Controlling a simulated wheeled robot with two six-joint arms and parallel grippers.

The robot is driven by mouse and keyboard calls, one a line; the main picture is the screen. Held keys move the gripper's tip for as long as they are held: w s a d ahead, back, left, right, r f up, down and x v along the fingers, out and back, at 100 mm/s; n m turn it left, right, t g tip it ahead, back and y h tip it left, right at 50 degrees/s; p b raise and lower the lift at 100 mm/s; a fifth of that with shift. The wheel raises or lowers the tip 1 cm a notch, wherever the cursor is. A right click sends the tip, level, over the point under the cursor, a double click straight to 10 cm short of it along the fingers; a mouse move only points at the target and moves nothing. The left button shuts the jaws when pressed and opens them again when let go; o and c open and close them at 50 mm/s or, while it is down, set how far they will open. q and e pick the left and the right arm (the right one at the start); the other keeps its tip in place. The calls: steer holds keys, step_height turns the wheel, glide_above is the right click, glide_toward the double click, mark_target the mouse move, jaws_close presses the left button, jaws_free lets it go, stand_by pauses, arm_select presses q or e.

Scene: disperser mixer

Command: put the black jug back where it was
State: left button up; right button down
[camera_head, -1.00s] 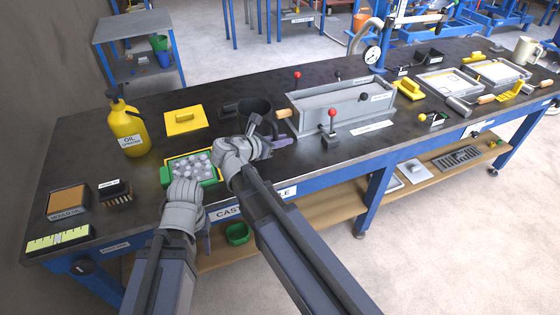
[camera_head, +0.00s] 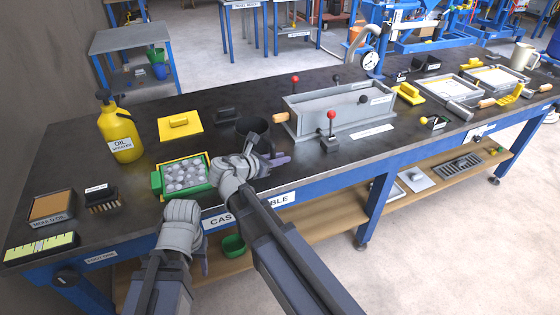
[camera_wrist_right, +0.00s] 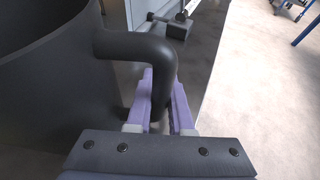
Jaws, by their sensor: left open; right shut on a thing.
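The black jug (camera_head: 252,129) is on or just above the bench top, partly hidden behind my right arm in the head view. My right gripper (camera_head: 272,163) is at its near right side. In the right wrist view, the jug's wall (camera_wrist_right: 45,75) fills the left, and the right gripper's purple fingers (camera_wrist_right: 160,105) are closed around its curved black handle (camera_wrist_right: 145,47). The jug looks upright. My left gripper (camera_head: 203,262) is at the bench's front edge, low and away from the jug, mostly hidden behind its own wrist.
A green tray of pale balls (camera_head: 209,191) lies left of the jug. A yellow float (camera_head: 180,125), a small black block (camera_head: 227,115) and an oil sprayer (camera_head: 120,130) stand behind and left. A long grey mould box (camera_head: 340,110) with levers stands to the right.

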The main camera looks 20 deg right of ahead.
steer(key=shift+f, duration=0.1)
steer(key=c, duration=0.8)
jaws_free()
steer(key=shift+r, duration=0.25)
